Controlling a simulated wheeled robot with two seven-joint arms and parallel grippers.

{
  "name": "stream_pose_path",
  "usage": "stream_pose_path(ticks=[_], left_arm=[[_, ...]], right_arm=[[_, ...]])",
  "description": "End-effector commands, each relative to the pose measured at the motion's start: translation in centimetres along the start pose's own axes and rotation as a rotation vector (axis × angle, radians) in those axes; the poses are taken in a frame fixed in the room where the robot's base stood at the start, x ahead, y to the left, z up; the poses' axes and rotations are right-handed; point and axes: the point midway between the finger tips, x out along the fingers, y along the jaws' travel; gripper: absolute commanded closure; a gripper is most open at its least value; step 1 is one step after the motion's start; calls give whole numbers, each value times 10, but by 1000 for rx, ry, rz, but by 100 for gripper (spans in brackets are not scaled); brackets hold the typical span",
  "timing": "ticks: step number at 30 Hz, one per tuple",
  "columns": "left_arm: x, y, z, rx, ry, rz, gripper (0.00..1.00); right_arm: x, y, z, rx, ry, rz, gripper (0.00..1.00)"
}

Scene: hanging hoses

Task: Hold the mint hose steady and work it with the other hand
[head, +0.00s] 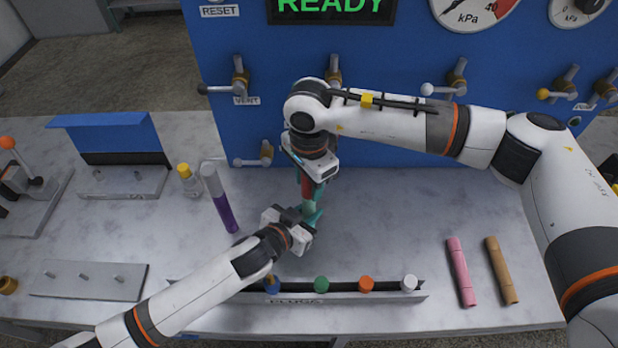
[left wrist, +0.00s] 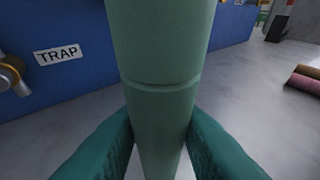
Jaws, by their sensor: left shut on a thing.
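The mint hose (left wrist: 165,50) stands upright in the left wrist view, with a shallow groove around it, and runs out of the top. My left gripper (left wrist: 160,150) has its teal fingers shut on it from both sides. In the head view only a short pale green piece of the hose (head: 309,208) shows above my left gripper (head: 311,218). My right gripper (head: 312,186) points down just above, close to the left one. A dark red piece (head: 307,187) shows at its fingers; whether they grip it is unclear. The hose's upper end is hidden.
A low rack (head: 340,297) with coloured plugs lies in front. Pink (head: 461,272) and brown (head: 502,270) sticks lie at right. The blue panel (head: 230,135) with valves stands behind.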

Motion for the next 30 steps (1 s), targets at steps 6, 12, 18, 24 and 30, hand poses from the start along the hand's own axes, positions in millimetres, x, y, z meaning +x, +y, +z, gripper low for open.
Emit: stream_pose_path(ticks=[6,12,18,24,30], left_arm=[[0,0,-1,0,1,0,97],[0,0,-1,0,1,0,97],[0,0,-1,0,2,0,97],[0,0,-1,0,2,0,97],[0,0,-1,0,2,0,97]], right_arm=[[0,0,0,0,0,0,95],[-1,0,0,0,0,1,98],[-4,0,0,0,0,1,98],[-6,0,0,0,0,1,98],[-8,0,0,1,0,0,98]])
